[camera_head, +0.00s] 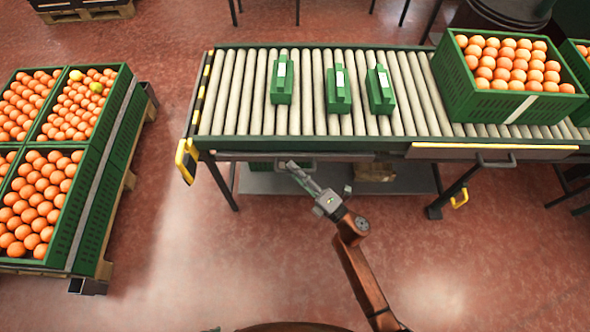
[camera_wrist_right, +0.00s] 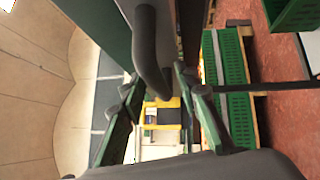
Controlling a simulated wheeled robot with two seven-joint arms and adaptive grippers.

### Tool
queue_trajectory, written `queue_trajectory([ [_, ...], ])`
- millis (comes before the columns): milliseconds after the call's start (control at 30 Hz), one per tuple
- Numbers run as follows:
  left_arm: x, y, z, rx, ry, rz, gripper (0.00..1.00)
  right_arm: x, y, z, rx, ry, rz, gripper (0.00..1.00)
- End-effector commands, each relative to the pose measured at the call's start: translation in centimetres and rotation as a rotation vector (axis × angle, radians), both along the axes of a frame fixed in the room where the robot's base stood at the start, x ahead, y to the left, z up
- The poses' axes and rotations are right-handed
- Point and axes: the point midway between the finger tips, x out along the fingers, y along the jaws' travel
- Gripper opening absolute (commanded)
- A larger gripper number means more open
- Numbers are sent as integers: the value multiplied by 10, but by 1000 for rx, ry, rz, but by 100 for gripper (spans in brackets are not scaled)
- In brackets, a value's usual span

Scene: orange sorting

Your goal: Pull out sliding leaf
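The conveyor table (camera_head: 330,144) has two dark pull handles on its front edge, a left handle (camera_head: 300,166) and a right handle (camera_head: 497,161). The right handle is on a wood-coloured front panel with a yellow edge (camera_head: 440,153). A dark panel edge (camera_head: 350,157) lies behind the left handle. My right gripper (camera_head: 318,178) is open at the left handle. In the right wrist view, the dark curved handle (camera_wrist_right: 150,50) reaches between the spread fingertips (camera_wrist_right: 157,82); I cannot tell whether they touch it. My left gripper is not in view.
Several green devices (camera_head: 338,92) stand on the rollers. A green crate of oranges (camera_head: 512,105) stands on the right end. Stacked orange crates (camera_head: 88,200) on a pallet stand at left. A low shelf (camera_head: 280,183) lies under the table. Red floor is free in front.

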Motion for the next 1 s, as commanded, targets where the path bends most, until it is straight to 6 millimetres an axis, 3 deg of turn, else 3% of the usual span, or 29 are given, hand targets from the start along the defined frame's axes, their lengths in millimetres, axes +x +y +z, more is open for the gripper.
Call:
queue_trajectory([
  [200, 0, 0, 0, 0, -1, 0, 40, 0, 0, 1, 0, 0, 0, 29],
  [633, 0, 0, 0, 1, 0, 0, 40, 0, 0, 0, 1, 1, 0, 0],
  [1000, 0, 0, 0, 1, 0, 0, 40, 0, 0, 0, 0, 1, 0, 0],
])
